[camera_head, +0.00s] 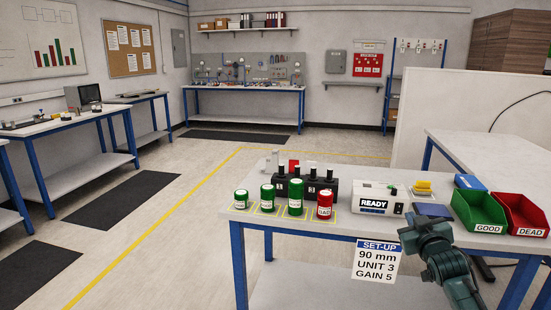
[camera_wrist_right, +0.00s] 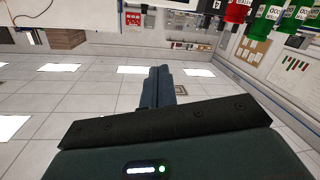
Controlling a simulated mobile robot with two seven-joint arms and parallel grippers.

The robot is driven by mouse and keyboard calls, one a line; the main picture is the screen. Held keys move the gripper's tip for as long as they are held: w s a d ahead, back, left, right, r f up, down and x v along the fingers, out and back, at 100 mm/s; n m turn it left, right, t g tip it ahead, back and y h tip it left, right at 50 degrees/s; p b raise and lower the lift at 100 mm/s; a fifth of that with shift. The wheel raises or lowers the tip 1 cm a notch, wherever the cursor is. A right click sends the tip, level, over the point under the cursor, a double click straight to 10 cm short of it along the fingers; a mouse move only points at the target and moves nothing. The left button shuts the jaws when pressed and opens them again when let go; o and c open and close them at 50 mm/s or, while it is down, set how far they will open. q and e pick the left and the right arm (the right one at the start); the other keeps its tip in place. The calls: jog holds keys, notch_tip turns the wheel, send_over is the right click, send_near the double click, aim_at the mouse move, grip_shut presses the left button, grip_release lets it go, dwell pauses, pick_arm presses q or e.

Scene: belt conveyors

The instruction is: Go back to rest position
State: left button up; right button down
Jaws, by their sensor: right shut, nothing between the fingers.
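My right arm comes in from the lower right in the head view, with its right gripper (camera_head: 428,240) in front of the workbench edge, below the bins and beside the set-up sign. In the right wrist view the right gripper (camera_wrist_right: 156,80) has its fingers together with nothing between them. That view is upside down, showing ceiling, walls and cylinders at the top. The gripper is apart from every object that shows. My left gripper is in neither view.
The workbench (camera_head: 340,236) holds several green cylinders (camera_head: 295,197), a red cylinder (camera_head: 325,205), a black block (camera_head: 312,191), a READY device (camera_head: 378,191), a green GOOD bin (camera_head: 478,210) and a red DEAD bin (camera_head: 522,214). A set-up sign (camera_head: 377,260) hangs at the front edge.

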jog(key=s+a+f+n+g+y, duration=0.1)
jog(key=s+a+f+g+y, duration=0.1)
jog(key=s+a+f, duration=0.65)
jog(key=s+a+f+g+y, duration=0.15)
jog(key=s+a+f, duration=0.35)
jog(key=s+f, duration=0.65)
jog(key=s+a+f+g+y, duration=0.1)
jog(key=s+a+f, duration=0.1)
jog(key=s, duration=0.7)
jog(key=s+a+f+g, duration=0.2)
jog(key=s+a, duration=0.3)
jog(key=s, duration=0.5)
jog(key=shift+f+m+y, duration=0.35)
jog(key=shift+f+m, duration=0.05)
jog(key=shift+f, duration=0.1)
